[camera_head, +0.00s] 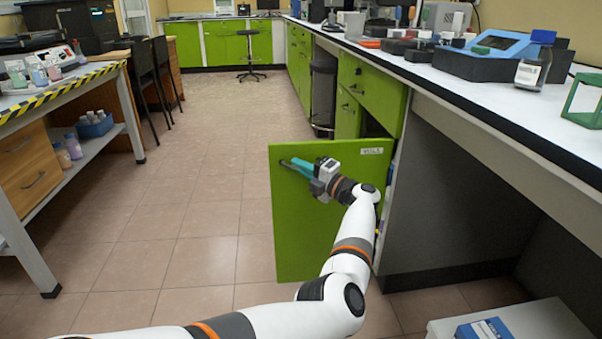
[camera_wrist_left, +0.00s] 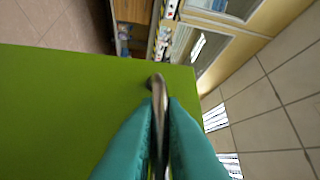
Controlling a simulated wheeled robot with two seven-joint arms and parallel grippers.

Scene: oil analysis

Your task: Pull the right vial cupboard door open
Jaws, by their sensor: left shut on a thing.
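The green right vial cupboard door (camera_head: 325,235) stands swung out from the counter, with a small white label near its top right corner. In the left wrist view the green door (camera_wrist_left: 60,110) fills the left side. Its metal handle (camera_wrist_left: 157,90) runs between the two teal fingers. My left gripper (camera_head: 291,165) is at the upper left of the door, shut on the handle. It also shows in the left wrist view (camera_wrist_left: 157,125). Part of the cupboard opening shows dark behind the door. My right gripper is not in view.
A dark bin (camera_head: 324,90) stands beyond the door. The tiled floor (camera_head: 190,215) left of the door is clear.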

